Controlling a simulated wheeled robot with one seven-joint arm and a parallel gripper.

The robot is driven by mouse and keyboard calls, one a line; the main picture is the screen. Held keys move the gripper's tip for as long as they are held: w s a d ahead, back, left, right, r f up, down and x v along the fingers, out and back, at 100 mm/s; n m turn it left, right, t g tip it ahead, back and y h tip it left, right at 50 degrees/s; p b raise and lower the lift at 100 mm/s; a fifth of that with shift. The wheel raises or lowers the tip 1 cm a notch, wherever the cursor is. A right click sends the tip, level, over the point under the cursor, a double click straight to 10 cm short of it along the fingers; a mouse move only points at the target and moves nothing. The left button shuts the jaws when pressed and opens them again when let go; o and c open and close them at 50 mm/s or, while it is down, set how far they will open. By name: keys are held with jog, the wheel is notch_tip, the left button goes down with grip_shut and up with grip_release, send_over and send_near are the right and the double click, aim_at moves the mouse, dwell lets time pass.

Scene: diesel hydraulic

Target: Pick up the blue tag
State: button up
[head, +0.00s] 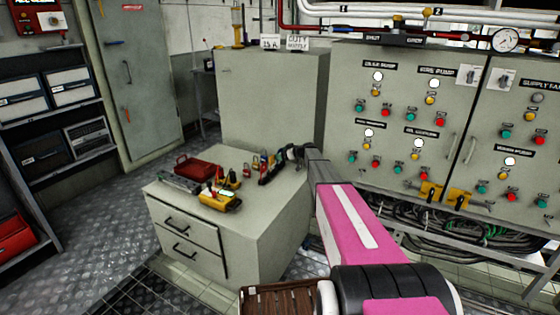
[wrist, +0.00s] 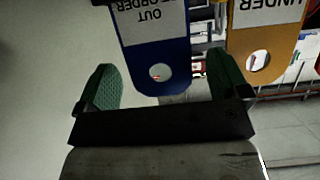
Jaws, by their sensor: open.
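The blue tag (wrist: 152,52) hangs at the top centre of the wrist view, with a white label and a round hole near its lower end. Its upper part is cut off by the frame. My gripper (wrist: 162,66) is open, with one green-padded finger on each side of the tag's lower end. Neither finger visibly touches it. In the head view my gripper (head: 292,153) is above the back of the grey drawer cabinet, beside a dark rack of small items (head: 270,168). I cannot pick out the blue tag there.
A yellow-orange tag (wrist: 262,40) hangs just right of the blue one, close to my right finger. On the cabinet (head: 262,228) are a red toolbox (head: 198,171), a yellow device (head: 219,202) and several small locks. A control panel (head: 400,110) stands behind to the right.

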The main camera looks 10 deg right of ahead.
jog(key=shift+w+a+f, duration=0.1)
jog(key=shift+w+a, duration=0.05)
jog(key=shift+w, duration=0.05)
jog(key=c, duration=1.1)
jog(key=shift+o, duration=0.2)
notch_tip(320, 180, up, 10)
